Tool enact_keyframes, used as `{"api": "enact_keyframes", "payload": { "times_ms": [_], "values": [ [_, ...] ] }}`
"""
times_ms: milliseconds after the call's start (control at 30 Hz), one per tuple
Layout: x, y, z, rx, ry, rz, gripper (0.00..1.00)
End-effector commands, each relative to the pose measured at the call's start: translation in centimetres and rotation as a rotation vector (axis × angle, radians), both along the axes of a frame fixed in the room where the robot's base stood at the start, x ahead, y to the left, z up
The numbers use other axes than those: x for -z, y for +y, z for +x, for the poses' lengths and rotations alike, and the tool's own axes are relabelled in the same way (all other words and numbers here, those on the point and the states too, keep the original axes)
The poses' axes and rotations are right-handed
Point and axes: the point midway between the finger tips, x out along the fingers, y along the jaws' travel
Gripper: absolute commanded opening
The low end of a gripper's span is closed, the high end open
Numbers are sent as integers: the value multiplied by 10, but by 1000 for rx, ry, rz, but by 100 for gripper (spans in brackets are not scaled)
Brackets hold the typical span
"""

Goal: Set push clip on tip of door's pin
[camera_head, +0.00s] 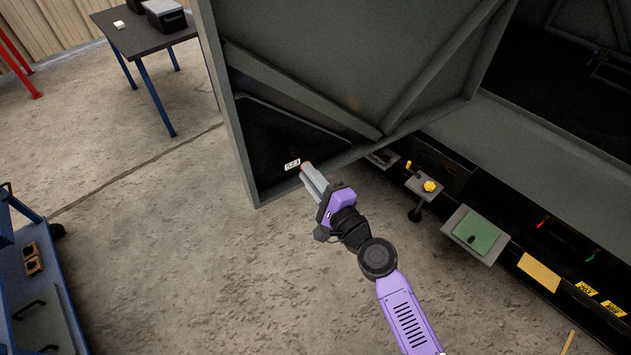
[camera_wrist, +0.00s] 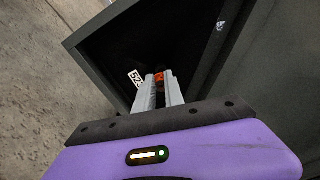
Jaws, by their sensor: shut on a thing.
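The grey door (camera_head: 310,55) with diagonal braces stands over the floor at upper centre; its dark lower corner also shows in the wrist view (camera_wrist: 88,45). My gripper (camera_head: 304,169) is at that lower corner, beside a small white label (camera_head: 292,165). In the wrist view the fingers (camera_wrist: 158,80) are shut on a small orange-red piece (camera_wrist: 159,76), which I take to be the push clip; only its end shows between the fingertips. The label (camera_wrist: 136,77) is just left of the fingertips. I cannot make out the door's pin in the dark recess.
A dark table (camera_head: 142,36) with a black case (camera_head: 166,14) stands at upper left. A blue cart (camera_head: 40,290) is at lower left. To the right are a small stand with a yellow knob (camera_head: 430,186) and a green plate (camera_head: 474,233). Open concrete floor lies left of my arm.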

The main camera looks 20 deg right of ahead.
Motion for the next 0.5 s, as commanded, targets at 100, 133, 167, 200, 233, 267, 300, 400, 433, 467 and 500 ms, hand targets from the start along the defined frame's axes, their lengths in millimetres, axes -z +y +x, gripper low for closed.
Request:
{"api": "enact_keyframes", "payload": {
  "times_ms": [100, 133, 167, 200, 233, 267, 300, 400, 433, 467, 500],
  "values": [
    [0, 1, 8, 0, -1, 1, 0],
    [0, 1, 9, 0, 0, 1, 0],
    [0, 1, 10, 0, 0, 1, 0],
    [0, 2, 12, 0, 0, 1, 0],
    [0, 2, 12, 0, 0, 1, 0],
    [0, 2, 13, 0, 0, 1, 0],
    [0, 2, 14, 0, 0, 1, 0],
    [0, 2, 14, 0, 0, 1, 0],
    [0, 2, 14, 0, 0, 1, 0],
    [0, 2, 14, 0, 0, 1, 0],
    [0, 2, 14, 0, 0, 1, 0]
  ]
}}
